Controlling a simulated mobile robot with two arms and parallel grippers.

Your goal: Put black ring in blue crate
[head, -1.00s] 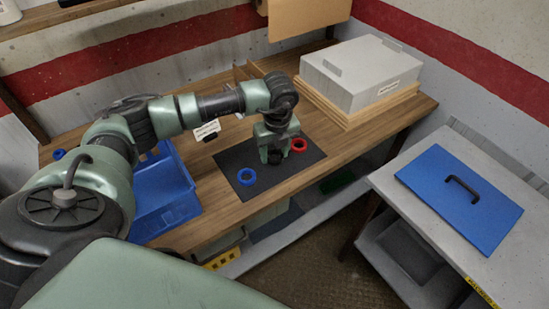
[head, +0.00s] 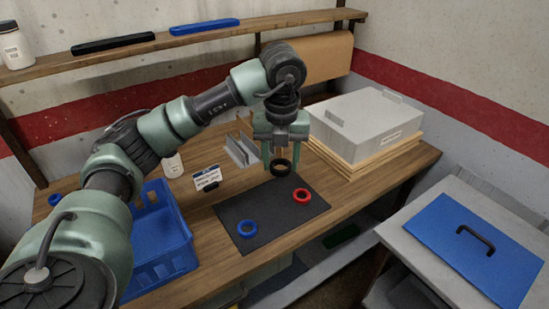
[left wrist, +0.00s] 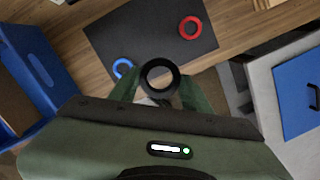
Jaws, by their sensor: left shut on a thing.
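The black ring (head: 281,169) is held between the fingertips of my left gripper (head: 281,160), raised above the far edge of the dark mat. In the left wrist view the black ring (left wrist: 159,77) sits between the two green fingers, and my left gripper (left wrist: 158,88) is shut on it. The blue crate (head: 158,240) stands on the bench left of the mat, partly hidden by my left arm. It also shows at the left of the left wrist view (left wrist: 32,62). My right gripper is not in view.
A label card (head: 207,177) and a white jar (head: 173,165) stand behind the crate. A grey box (head: 366,122) fills the back right. A shelf (head: 180,42) runs above.

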